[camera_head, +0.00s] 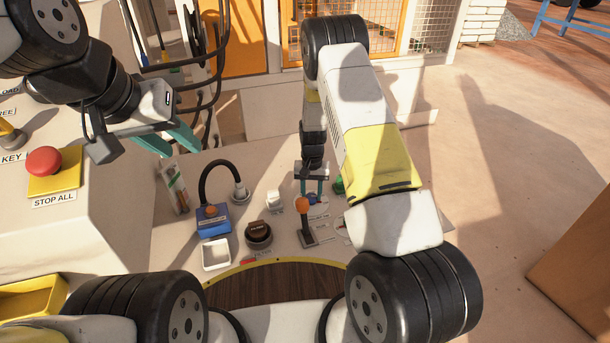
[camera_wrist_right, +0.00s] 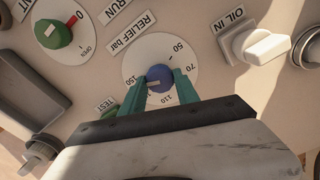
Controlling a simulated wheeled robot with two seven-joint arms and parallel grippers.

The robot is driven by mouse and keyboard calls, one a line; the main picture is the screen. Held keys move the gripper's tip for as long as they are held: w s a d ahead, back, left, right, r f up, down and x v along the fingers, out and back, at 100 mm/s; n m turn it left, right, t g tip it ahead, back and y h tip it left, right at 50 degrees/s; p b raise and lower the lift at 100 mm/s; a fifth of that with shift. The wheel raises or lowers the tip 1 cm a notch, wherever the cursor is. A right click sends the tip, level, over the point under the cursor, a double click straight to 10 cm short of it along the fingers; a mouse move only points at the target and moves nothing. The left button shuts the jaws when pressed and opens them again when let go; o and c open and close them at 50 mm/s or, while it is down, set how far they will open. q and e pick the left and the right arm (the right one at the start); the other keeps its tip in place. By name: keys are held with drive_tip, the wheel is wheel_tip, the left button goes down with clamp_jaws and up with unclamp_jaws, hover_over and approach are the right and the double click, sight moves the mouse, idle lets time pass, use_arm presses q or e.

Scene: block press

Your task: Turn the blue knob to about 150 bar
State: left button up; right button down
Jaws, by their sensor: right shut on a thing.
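The blue knob (camera_wrist_right: 160,74) sits on a round white dial (camera_wrist_right: 188,55) marked RELIEF bar, with 50, 70, 110 and 150 readable around its rim. Its white pointer line faces left in the right wrist view, close to the 150 mark. My right gripper (camera_wrist_right: 161,80) is shut on the knob, one teal finger on each side. In the head view the right gripper (camera_head: 312,188) reaches down to the panel and mostly hides the knob. My left gripper (camera_head: 172,146) is open and empty, above the panel's left part.
A green knob (camera_wrist_right: 53,34) and a white OIL IN handle (camera_wrist_right: 265,46) flank the dial. An orange-topped lever (camera_head: 303,205), a dark round knob (camera_head: 258,233) and a blue box (camera_head: 212,221) stand nearby. A red STOP ALL button (camera_head: 44,160) is on the left console.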

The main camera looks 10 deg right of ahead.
drive_tip(key=c, duration=0.9)
unclamp_jaws()
drive_tip(key=shift+r, duration=3.95)
wheel_tip(320, 180, up, 12)
drive_tip(key=t+y, duration=0.1)
hover_over(311, 196)
drive_tip(key=s, duration=0.2)
drive_tip(key=s+r+n+t+y, duration=0.1)
drive_tip(key=s+r, duration=0.3)
drive_tip(key=r, duration=0.3)
drive_tip(key=s+r+t, duration=0.1)
drive_tip(key=s+r, duration=0.4)
drive_tip(key=r, duration=0.2)
drive_tip(key=s+r+n+t, duration=0.1)
drive_tip(key=s+r, duration=0.3)
drive_tip(key=s, duration=0.5)
drive_tip(key=s+d+r+n+t, duration=0.1)
drive_tip(key=s+r, duration=0.3)
drive_tip(key=s, duration=0.6)
drive_tip(key=shift+d+r+t, duration=0.3)
drive_tip(key=shift+r+t, duration=0.1)
drive_tip(key=shift+t, duration=0.2)
